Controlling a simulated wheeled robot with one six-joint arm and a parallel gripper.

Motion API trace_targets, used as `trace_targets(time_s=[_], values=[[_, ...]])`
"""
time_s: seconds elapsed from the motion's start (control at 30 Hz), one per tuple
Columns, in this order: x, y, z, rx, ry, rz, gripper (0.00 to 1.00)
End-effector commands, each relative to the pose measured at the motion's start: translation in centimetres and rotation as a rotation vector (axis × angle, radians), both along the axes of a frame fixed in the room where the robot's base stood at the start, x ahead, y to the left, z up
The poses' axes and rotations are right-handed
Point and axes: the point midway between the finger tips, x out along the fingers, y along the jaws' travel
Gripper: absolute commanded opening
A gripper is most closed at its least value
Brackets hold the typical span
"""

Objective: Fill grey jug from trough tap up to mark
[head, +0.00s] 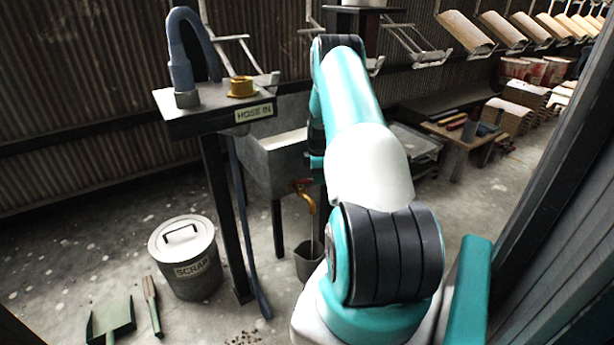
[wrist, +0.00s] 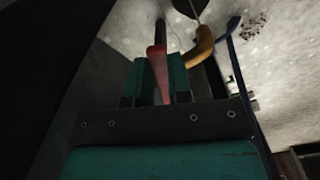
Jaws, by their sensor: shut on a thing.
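The grey jug (head: 308,268) is below the brass tap spout (head: 309,203), beside my arm's base, which partly covers it. The tap is under the front of the grey trough (head: 272,160). In the wrist view my gripper (wrist: 163,72) is shut on the red tap lever (wrist: 158,68), with a teal finger on each side. The brass spout (wrist: 202,47) curves just right of the fingers. A thin pale line at its mouth looks like a water stream. The mark and the water level in the jug cannot be made out. My arm hides the gripper in the head view.
A stand with a blue hose (head: 180,50) and a brass fitting (head: 242,87) is left of the trough. A lidded scrap bin (head: 187,255) and green dustpan (head: 112,320) are on the floor at left. A low wooden bench (head: 462,135) stands behind at right.

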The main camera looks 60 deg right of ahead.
Motion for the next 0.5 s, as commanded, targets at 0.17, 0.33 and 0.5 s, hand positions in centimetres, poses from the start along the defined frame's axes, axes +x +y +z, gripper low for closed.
trace_targets(time_s=[0.17, 0.33, 0.5], values=[[0.03, 0.03, 0.02, 0.001, 0.000, 0.003, 0.00], [0.04, 0.05, 0.01, 0.000, 0.000, 0.003, 0.45], [0.08, 0.08, 0.01, 0.000, 0.000, 0.004, 0.45]])
